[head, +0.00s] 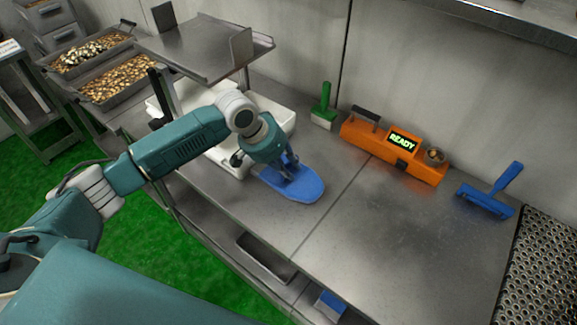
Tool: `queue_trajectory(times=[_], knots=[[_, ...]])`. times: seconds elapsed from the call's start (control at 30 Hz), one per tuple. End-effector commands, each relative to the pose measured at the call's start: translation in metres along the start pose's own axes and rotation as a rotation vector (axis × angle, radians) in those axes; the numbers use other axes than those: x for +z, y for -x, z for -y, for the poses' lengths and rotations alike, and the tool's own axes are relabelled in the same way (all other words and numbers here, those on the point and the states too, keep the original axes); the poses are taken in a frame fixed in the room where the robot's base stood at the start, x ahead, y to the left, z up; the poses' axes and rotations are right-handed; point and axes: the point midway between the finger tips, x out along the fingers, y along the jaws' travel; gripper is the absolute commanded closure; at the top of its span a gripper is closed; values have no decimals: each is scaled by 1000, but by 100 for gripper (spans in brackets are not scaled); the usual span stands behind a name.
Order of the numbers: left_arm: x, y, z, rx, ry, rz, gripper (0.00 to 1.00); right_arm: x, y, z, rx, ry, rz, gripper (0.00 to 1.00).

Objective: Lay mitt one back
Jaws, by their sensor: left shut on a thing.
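The blue mitt (305,188) is flat and rounded at its front end. It is at the back-left part of the steel table, close to the white tray. My left gripper (288,176) comes down on the mitt from above and is shut on it. The gripper and wrist cover the mitt's rear part. I cannot tell whether the mitt rests fully on the table or is held just above it. My right gripper is not in view.
A white tray (284,119) lies under my left forearm. A green brush (324,108), an orange device (373,143) reading READY and a blue scraper-like tool (488,205) stand along the wall. The steel table (385,240) is clear in front.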

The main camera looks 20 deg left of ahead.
Motion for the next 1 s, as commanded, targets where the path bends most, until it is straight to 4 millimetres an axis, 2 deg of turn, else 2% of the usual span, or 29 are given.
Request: queue_trajectory(times=[0.07, 0.1, 0.2, 0.57, 0.67, 1.0], knots=[[1, -2, 0, 1, 0, 0, 100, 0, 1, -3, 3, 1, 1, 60], [1, -2, 0, 0, 0, 0, 76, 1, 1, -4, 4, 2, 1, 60], [1, -2, 1, 0, 0, 0, 61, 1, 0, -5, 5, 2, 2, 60], [-1, 4, 1, -2, 0, -1, 61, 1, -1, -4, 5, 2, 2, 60], [-1, 17, 1, -2, 0, -3, 61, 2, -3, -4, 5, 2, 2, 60], [-1, 88, 1, -2, -1, -3, 61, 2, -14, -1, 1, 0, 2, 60]])
